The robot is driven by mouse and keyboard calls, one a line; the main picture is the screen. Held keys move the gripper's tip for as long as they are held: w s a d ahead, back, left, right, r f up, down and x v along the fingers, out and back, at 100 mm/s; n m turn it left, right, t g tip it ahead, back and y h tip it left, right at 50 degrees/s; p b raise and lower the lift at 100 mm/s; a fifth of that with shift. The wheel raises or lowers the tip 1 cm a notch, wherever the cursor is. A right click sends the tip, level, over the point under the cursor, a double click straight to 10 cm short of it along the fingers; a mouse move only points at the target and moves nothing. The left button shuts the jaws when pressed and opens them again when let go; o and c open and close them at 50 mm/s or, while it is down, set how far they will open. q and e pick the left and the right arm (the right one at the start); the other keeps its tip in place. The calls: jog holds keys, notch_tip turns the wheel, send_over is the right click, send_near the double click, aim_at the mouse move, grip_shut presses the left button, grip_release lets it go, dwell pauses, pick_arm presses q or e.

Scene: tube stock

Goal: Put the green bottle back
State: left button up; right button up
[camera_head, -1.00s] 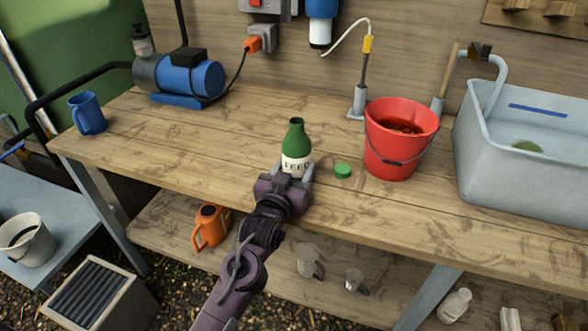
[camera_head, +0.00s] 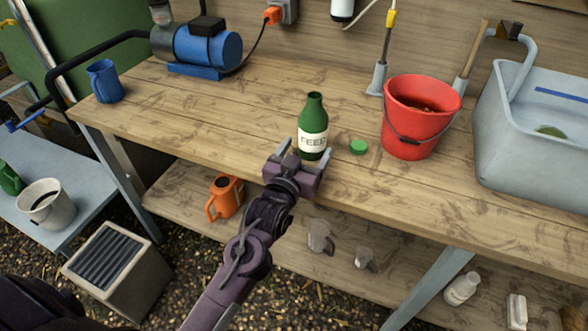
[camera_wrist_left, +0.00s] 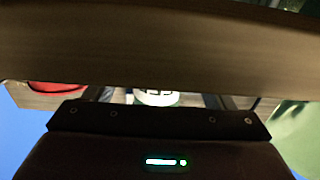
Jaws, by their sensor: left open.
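The green bottle (camera_head: 314,118) with a white FEED label stands upright on the wooden workbench (camera_head: 240,150), near its front edge. Its top looks uncapped, and a green cap (camera_head: 358,147) lies on the bench just right of it. My left gripper (camera_head: 304,151) is open at the bottle's near side, with its fingers spread toward the lower part of the label. I cannot tell whether a finger touches it. In the left wrist view the bottle's label (camera_wrist_left: 155,97) shows between the fingers, partly hidden by the gripper body. My right gripper is not in view.
A red bucket (camera_head: 420,120) and a grey basin (camera_head: 530,160) stand to the right. A blue pump (camera_head: 208,48) and blue mug (camera_head: 105,82) stand to the left. An orange jug (camera_head: 225,195) is on the shelf below. The bench left of the bottle is clear.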

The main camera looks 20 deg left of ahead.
pick_arm(q)
jog(key=s, duration=0.8)
jog(key=shift+s+a, duration=0.15)
jog(key=shift+s, duration=0.25)
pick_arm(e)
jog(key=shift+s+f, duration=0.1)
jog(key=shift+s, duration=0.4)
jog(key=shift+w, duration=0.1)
